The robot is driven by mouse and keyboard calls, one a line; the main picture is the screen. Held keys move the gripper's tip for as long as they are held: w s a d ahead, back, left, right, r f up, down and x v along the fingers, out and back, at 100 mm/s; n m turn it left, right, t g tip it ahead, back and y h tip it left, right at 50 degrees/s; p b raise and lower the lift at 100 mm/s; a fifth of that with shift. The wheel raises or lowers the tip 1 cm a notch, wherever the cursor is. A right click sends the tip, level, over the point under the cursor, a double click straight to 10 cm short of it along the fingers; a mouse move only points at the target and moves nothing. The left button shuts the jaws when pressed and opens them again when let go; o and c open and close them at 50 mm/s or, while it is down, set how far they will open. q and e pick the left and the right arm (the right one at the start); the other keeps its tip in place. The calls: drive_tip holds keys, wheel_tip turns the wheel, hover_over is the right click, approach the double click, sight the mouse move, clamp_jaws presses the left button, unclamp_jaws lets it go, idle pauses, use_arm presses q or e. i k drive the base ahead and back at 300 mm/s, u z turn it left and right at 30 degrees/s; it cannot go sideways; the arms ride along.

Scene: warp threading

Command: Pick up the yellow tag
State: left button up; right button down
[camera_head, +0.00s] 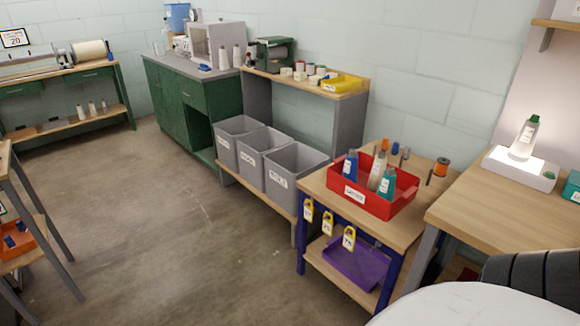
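Three yellow tags hang in a row from the front edge of a small wooden-topped table (415,235) with blue legs: a left tag (308,211), a middle tag (327,223) and a right tag (349,239). Each has a white label with dark print too small to read surely. Neither of my grippers is in view, so nothing shows near the tags.
A red bin (365,199) with bottles stands on the small table, above a purple tray (357,262) on its lower shelf. Grey bins (293,175) stand to its left. A wooden workbench (500,205) is at right. The concrete floor (190,240) at left is open.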

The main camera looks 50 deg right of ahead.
sight(327, 226)
drive_tip(key=i, duration=1.65)
drive_tip(key=z, duration=3.7)
drive_tip(key=i, duration=0.5)
